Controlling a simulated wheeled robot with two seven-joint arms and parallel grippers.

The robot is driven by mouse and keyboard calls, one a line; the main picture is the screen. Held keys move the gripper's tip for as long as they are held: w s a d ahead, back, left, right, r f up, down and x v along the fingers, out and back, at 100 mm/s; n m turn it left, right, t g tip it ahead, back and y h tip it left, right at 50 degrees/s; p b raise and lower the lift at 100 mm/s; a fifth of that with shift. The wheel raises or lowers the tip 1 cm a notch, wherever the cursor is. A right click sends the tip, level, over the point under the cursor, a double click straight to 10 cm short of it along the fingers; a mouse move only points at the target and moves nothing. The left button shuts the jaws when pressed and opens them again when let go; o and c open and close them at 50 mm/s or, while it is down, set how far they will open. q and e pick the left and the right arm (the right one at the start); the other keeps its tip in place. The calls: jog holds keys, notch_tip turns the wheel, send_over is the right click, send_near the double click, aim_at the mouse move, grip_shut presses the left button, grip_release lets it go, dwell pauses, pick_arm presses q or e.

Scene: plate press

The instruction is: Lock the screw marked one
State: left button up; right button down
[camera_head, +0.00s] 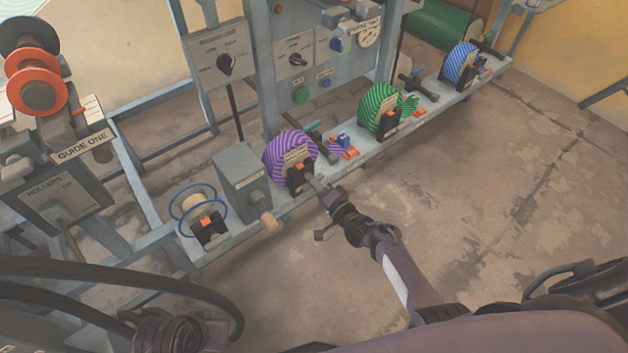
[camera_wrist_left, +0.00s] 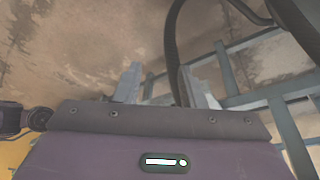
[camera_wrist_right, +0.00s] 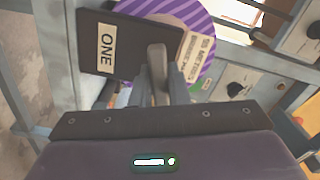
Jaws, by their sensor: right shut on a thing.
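The screw marked one is a dark block with a pale "ONE" label (camera_wrist_right: 106,47) in the right wrist view, with a grey-brown handle (camera_wrist_right: 157,60) standing out from it. In the head view its dark block (camera_head: 301,181) sits in front of the purple striped roll (camera_head: 285,153). My right gripper (camera_head: 318,187) has come up to it from the front. In the right wrist view the fingers (camera_wrist_right: 161,82) are shut around the handle. My left gripper (camera_wrist_left: 164,87) is open and empty in the left wrist view, with its fingers well apart.
A green striped roll (camera_head: 377,105) and a blue striped roll (camera_head: 459,64) stand further right along the rail, with similar dark blocks. A grey box (camera_head: 238,177) and a blue-rimmed spool (camera_head: 190,206) stand to the left. The floor in front is clear.

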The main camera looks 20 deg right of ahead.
jog(key=m, duration=0.2)
jog(key=shift+m, duration=0.4)
pick_arm(q)
jog(key=shift+a+r+g+p, duration=0.1)
jog(key=shift+a+g+p, duration=0.2)
jog(key=shift+a, duration=0.2)
pick_arm(e)
jog(key=shift+m, duration=0.4)
pick_arm(q)
jog(key=shift+s, duration=0.1)
pick_arm(e)
jog(key=c, duration=1.4)
grip_release()
